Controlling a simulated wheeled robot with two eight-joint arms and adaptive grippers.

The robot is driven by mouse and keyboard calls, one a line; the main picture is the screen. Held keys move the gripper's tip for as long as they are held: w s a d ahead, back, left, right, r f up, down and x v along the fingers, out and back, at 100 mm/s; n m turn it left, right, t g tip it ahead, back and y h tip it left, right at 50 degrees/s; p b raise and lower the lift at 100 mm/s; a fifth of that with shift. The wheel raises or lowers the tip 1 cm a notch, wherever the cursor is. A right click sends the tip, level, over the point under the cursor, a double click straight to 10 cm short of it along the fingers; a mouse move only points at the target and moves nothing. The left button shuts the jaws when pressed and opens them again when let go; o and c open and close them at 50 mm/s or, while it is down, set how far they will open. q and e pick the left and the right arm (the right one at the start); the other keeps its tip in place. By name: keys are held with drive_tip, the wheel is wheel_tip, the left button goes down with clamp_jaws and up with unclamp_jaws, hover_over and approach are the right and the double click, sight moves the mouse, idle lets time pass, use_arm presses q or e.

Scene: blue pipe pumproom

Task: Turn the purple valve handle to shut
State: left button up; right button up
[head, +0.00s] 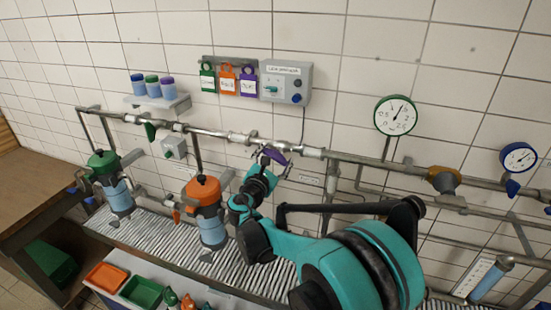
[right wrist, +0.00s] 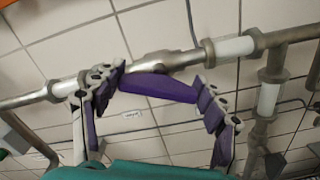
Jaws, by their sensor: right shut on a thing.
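The purple valve handle (head: 276,157) is on the upper grey pipe, near the middle of the head view. In the right wrist view the purple handle (right wrist: 158,87) is a flat bar just below the pipe, at a slight angle to it. My right gripper (head: 270,164) is at the handle. Its two fingers, with purple pads, stand at the bar's two ends, and it is shut on the handle lengthwise. The valve body behind is partly hidden. My left gripper is not in view.
The upper pipe (head: 345,157) runs along the tiled wall. A green gauge (head: 395,115) is at the right. A control box (head: 286,82) and coloured tags (head: 228,79) hang above. An orange-topped pump (head: 203,190) and a green-topped pump (head: 103,164) stand at the left.

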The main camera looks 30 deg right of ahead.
drive_tip(key=m+b, duration=0.1)
drive_tip(key=m, duration=0.5)
drive_tip(key=shift+s+f, duration=0.1)
drive_tip(key=shift+f, duration=0.05)
drive_tip(key=m+b, duration=0.1)
drive_tip(key=m, duration=0.5)
drive_tip(key=shift+d+f+m, duration=0.1)
drive_tip(key=shift+m, duration=0.3)
drive_tip(key=o, duration=1.2)
drive_tip(key=shift+c, duration=0.2)
drive_tip(key=v, duration=1.2)
